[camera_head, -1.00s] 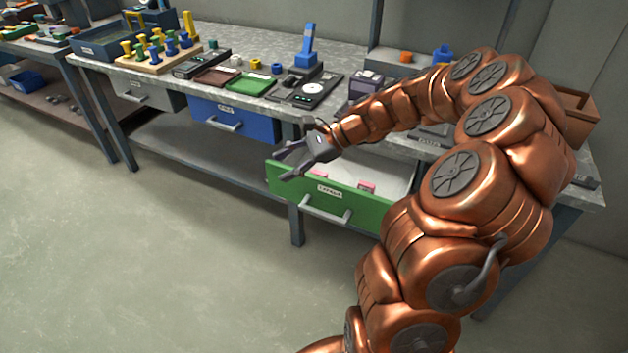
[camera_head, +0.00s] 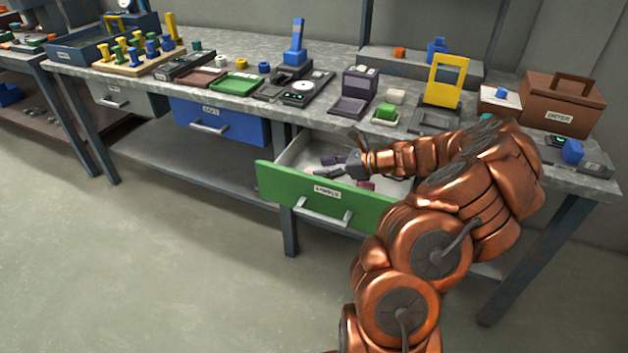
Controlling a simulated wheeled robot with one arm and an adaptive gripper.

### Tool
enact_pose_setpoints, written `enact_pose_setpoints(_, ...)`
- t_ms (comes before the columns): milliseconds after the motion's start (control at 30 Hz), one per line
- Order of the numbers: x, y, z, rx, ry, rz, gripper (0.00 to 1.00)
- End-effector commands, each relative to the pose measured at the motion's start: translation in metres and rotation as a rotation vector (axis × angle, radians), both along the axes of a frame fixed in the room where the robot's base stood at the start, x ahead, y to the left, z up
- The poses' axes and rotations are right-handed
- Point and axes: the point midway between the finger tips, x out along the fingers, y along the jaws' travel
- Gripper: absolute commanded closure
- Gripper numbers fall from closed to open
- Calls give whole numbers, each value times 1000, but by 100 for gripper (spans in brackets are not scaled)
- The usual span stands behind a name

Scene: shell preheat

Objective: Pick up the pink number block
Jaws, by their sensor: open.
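The green-fronted drawer (camera_head: 325,199) stands pulled out under the bench, with a pale inside. A small pink block (camera_head: 365,186) lies in it behind the front panel, just below and right of my gripper's body. Any number on it is too small to read. My gripper (camera_head: 322,168) is open, with its fingers pointing left over or inside the drawer. I cannot tell how high it is above the drawer floor. The gripper and wrist hide part of the drawer's contents. Nothing is visibly held.
A blue drawer (camera_head: 222,121) and a grey drawer (camera_head: 122,98) are shut to the left. The benchtop above holds a yellow frame (camera_head: 445,82), a brown box (camera_head: 561,103), a green tray (camera_head: 236,82) and a pegboard (camera_head: 135,60). The floor in front is clear.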

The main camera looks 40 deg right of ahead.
Motion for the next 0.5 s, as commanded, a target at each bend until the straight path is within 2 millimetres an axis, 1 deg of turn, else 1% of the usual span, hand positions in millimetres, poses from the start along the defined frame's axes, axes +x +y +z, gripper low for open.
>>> enact_pose_setpoints(167, 9, 12, -9, 3, -1, 5, 50)
enact_pose_setpoints(300, 21, 24, -19, 2, -1, 5, 50)
enact_pose_setpoints(400, 30, 29, -23, -1, 0, 4, 50)
enact_pose_setpoints(500, 33, 31, -24, -1, 0, 3, 50)
